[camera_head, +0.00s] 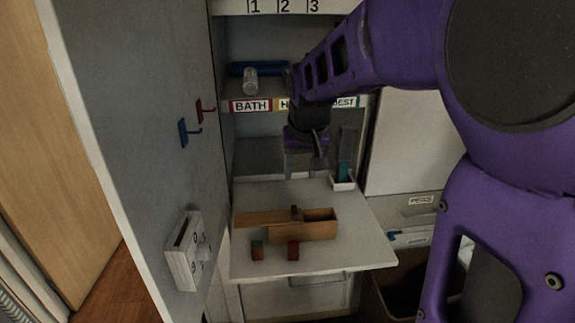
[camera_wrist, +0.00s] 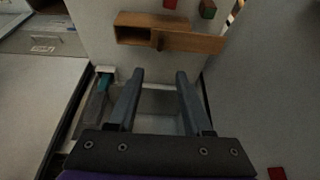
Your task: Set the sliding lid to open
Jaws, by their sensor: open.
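A wooden box (camera_head: 315,232) rests on the white shelf board (camera_head: 350,252). Its sliding lid (camera_head: 258,217) sticks out past the box's left end, and the box's right part is uncovered. A small dark knob (camera_head: 295,213) stands near the lid's right end. In the wrist view the box (camera_wrist: 134,36) has its open part at left, the lid (camera_wrist: 195,42) reaches right, and the knob (camera_wrist: 159,42) is near the middle. My gripper (camera_head: 304,176) is open and empty, behind the box near the board's back. Its fingers (camera_wrist: 160,75) point toward the knob without touching it.
Two small red-and-green blocks (camera_head: 257,250) (camera_head: 293,250) sit in front of the box. A small white holder with a teal item (camera_head: 343,178) stands at the back right. A labelled shelf (camera_head: 250,106) is above; a side wall with hooks (camera_head: 187,132) is at left.

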